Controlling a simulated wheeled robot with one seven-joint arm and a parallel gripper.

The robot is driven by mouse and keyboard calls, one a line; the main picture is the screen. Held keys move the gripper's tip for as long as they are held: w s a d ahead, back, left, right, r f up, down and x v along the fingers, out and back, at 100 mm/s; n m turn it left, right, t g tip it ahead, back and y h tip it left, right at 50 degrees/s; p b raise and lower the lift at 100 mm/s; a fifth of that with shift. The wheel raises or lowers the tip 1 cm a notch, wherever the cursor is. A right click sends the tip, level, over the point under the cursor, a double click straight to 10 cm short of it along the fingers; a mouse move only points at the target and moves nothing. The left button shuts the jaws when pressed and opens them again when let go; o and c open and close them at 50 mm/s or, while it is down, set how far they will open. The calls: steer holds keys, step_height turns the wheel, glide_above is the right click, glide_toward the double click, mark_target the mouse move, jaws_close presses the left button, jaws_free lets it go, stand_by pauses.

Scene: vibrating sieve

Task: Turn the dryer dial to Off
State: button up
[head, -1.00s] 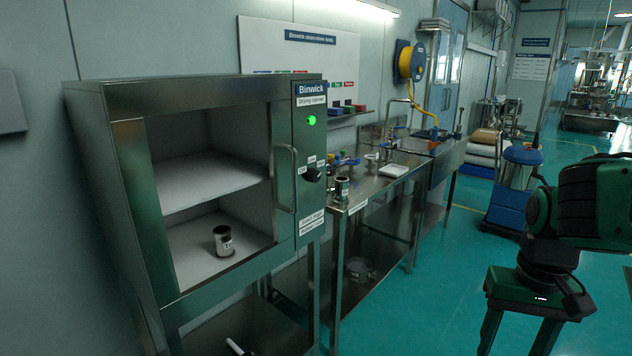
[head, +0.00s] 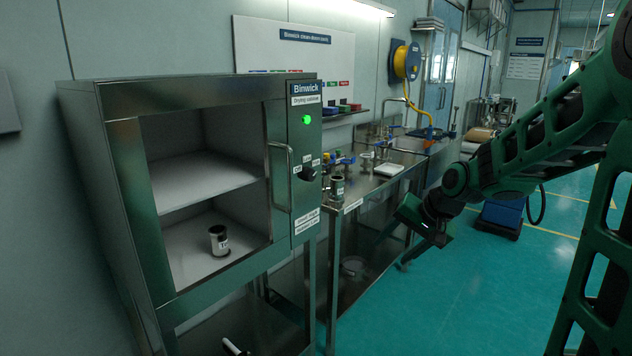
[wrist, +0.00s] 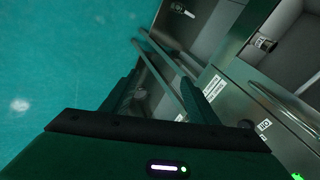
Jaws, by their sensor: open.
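The dryer dial (head: 308,174) is a dark knob on the front panel of the drying cabinet (head: 208,97), below a lit green lamp (head: 307,119). Small white labels surround it; which one it points at is too small to tell. In the wrist view a dark round spot, likely the dial (wrist: 245,123), lies beside small white labels, right of my fingers. My gripper (wrist: 163,92) is open and empty. In the head view my gripper (head: 405,250) hangs right of the cabinet, in front of the steel bench and well apart from the dial.
A vertical door handle (head: 281,178) stands out just left of the dial. A labelled container (head: 219,241) stands inside the cabinet. The steel bench (head: 365,190) right of the cabinet carries a cup (head: 337,187) and other items. The teal floor (head: 475,290) before it is open.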

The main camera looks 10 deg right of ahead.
steer(key=w+a+r+m+t+y, duration=0.1)
steer(key=w+a+m+t+y, duration=0.15)
steer(key=w, duration=0.45)
steer(key=w+a+r+m+t+y, duration=0.1)
steer(key=w+a+y, duration=0.15)
steer(key=w, duration=0.55)
steer(key=m+t+y, duration=0.3)
steer(key=m+t, duration=0.2)
steer(key=m, duration=0.1)
glide_toward(313, 176)
steer(key=shift+n, duration=0.25)
steer(key=x, duration=0.8)
steer(key=shift+w+a, duration=0.1)
steer(key=shift+a, duration=0.05)
steer(key=c, duration=1)
steer(key=shift+c, duration=0.2)
